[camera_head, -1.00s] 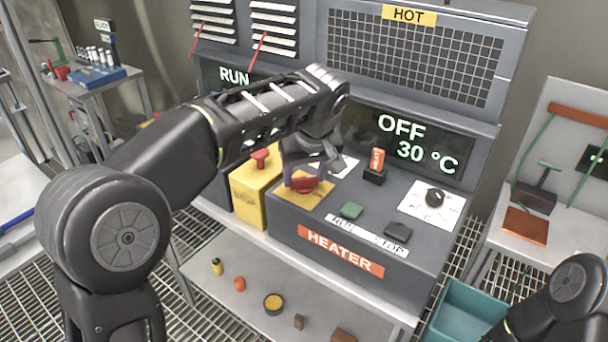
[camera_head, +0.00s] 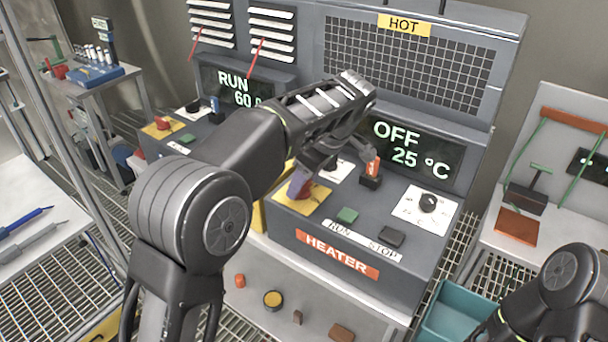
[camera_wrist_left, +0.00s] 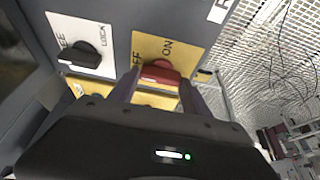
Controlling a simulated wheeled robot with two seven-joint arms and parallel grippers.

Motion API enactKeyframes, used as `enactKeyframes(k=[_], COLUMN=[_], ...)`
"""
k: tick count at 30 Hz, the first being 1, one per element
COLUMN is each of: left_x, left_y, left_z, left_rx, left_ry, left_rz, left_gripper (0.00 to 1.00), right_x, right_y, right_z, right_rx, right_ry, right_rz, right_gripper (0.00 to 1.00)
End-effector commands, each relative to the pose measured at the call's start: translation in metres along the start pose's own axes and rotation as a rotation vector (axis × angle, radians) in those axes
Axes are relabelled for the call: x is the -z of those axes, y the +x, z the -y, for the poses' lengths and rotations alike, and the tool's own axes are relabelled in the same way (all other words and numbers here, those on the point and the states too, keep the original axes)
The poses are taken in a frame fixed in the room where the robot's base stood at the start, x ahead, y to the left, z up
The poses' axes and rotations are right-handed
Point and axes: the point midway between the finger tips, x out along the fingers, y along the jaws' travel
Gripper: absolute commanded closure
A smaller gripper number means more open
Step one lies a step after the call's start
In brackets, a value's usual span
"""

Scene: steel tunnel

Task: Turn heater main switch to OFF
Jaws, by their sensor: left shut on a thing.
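The heater console (camera_head: 365,262) has an orange HEATER label (camera_head: 337,255). Its main switch is a red handle (camera_wrist_left: 160,72) on a yellow plate (camera_head: 286,199). OFF and ON marks show on this plate in the wrist view (camera_wrist_left: 184,52); which mark the handle points at, I cannot tell. My left gripper (camera_head: 300,186) reaches down to the plate and is shut on the red handle, with a finger on each side of it in the wrist view (camera_wrist_left: 161,88). In the head view the gripper mostly hides the handle. The heater display (camera_head: 415,145) reads OFF, 25 °C. My right gripper is out of view.
A green button (camera_head: 347,215) and a dark button (camera_head: 391,237) sit in front. An orange-topped lever (camera_head: 372,168) and a black knob (camera_head: 428,203) stand behind and right. A neighbouring console's display (camera_head: 238,88) reads RUN. A teal bin (camera_head: 455,315) stands lower right.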

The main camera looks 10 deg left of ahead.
Motion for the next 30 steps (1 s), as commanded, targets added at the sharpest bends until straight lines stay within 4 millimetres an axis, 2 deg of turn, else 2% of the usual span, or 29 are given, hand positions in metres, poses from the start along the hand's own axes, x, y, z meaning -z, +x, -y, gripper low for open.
enactKeyframes(k=[12, 13, 21, 30], left_x=[0.0004, 0.0004, 0.0001, 0.0016], left_y=[-0.0008, -0.0007, -0.0003, -0.0016], left_z=[-0.0007, -0.0007, -0.0004, -0.0001], left_rx=[0.001, 0.001, 0.002, 0.003], left_ry=[-0.012, -0.012, -0.01, -0.009], left_rz=[0.0, 0.0, 0.0, 0.0], left_gripper=[0.84, 0.43, 0.22, 0.22], right_x=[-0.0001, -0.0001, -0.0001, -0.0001], right_y=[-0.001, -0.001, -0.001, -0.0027], right_z=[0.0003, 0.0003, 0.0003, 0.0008], right_rx=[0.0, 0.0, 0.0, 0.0], right_ry=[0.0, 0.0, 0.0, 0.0], right_rz=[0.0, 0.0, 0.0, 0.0], right_gripper=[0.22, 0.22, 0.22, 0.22])
